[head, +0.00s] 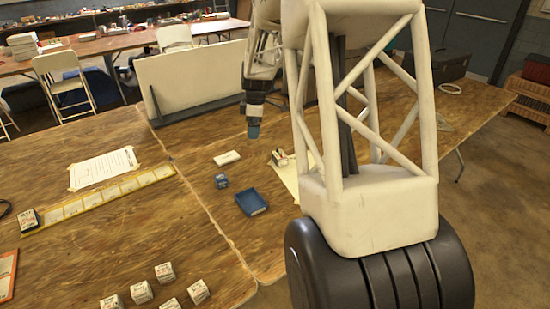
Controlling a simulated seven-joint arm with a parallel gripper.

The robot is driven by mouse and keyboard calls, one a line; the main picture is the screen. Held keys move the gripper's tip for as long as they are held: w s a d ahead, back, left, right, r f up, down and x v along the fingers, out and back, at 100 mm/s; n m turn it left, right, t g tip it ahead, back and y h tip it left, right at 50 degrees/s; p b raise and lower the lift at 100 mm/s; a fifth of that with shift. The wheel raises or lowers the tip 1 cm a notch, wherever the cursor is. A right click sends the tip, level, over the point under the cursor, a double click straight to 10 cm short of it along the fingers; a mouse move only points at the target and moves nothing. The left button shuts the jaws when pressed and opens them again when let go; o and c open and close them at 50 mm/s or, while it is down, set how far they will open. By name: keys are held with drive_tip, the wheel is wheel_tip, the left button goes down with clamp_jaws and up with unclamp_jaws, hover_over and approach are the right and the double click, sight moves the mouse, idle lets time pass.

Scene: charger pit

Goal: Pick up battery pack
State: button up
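I cannot tell for sure which thing is the battery pack. A small dark blue block (221,181) lies below and left of my gripper. A white block (227,158) lies behind it. A dark pack with a white label (30,220) sits at the left end of a yellow-edged strip (105,202) with several pale squares.
A flat blue box (251,202) lies near the table middle. Several white cubes (166,272) stand at the front left. A paper sheet (103,168) lies behind the strip. A white board (196,80) stands at the back. My arm hides part of the right side.

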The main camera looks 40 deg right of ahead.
drive_tip(key=w+d+f+n, duration=0.2)
drive_tip(key=w+d+f, duration=0.2)
drive_tip(key=d+f, duration=0.35)
drive_tip(key=n, duration=0.2)
hover_over(279, 154)
drive_tip(key=shift+y, duration=0.4)
drive_tip(key=f, duration=0.8)
drive_tip(key=shift+s+d+f, duration=0.3)
drive_tip(key=shift+d+f, duration=0.05)
drive_tip(key=shift+d, duration=0.05)
drive_tip(key=shift+f, duration=0.1)
drive_tip(key=shift+a+f, duration=0.2)
drive_tip(key=shift+f, duration=0.95)
drive_tip(key=shift+f, duration=0.15)
drive_tip(key=shift+w+a+f, duration=0.1)
drive_tip(key=shift+f, duration=1.15)
drive_tip(key=shift+w+a+f, duration=0.1)
drive_tip(key=shift+f, duration=1.1)
drive_tip(key=shift+c, duration=0.5)
